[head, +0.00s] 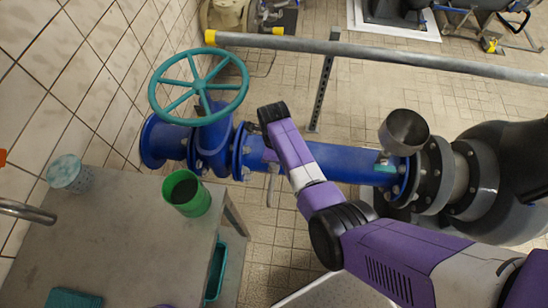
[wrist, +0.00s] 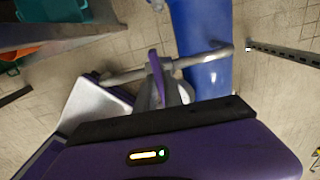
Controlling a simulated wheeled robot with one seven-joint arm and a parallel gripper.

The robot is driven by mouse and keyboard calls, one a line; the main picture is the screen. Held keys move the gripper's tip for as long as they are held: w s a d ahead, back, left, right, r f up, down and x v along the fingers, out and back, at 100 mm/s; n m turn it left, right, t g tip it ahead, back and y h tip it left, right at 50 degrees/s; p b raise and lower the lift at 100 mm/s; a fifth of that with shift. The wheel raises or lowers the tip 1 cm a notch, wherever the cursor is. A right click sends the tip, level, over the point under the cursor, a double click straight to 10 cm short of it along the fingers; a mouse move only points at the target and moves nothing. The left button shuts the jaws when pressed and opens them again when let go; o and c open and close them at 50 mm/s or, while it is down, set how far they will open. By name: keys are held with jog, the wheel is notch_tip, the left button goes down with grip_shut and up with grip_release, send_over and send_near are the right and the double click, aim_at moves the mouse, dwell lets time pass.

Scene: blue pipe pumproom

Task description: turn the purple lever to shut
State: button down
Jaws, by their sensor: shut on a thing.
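The purple lever (wrist: 156,67) stands up in the middle of the wrist view, beside the blue pipe (wrist: 203,75). My gripper (wrist: 168,90) is shut on it, its grey fingers close around the lever's lower part. A silver bar (wrist: 122,75) crosses behind the lever and reaches over the pipe. In the head view, a small purple part (head: 270,156) shows at the side of the blue pipe (head: 335,163). My wrist hides the fingers there, and I cannot tell the lever's exact angle.
A teal handwheel (head: 198,87) stands over the pipe's left end. A grey table (head: 120,235) with a green cup (head: 186,193) and a teal-white cup (head: 69,173) is at the left. A metal funnel (head: 403,132) sits at the right. A grey rail (head: 400,57) runs behind.

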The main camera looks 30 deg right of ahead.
jog(key=shift+d, duration=0.1)
jog(key=c, duration=1.5)
grip_release()
jog(key=shift+r, duration=0.1)
notch_tip(320, 180, up, 8)
jog(key=shift+f+p, duration=0.2)
jog(key=shift+p, duration=0.1)
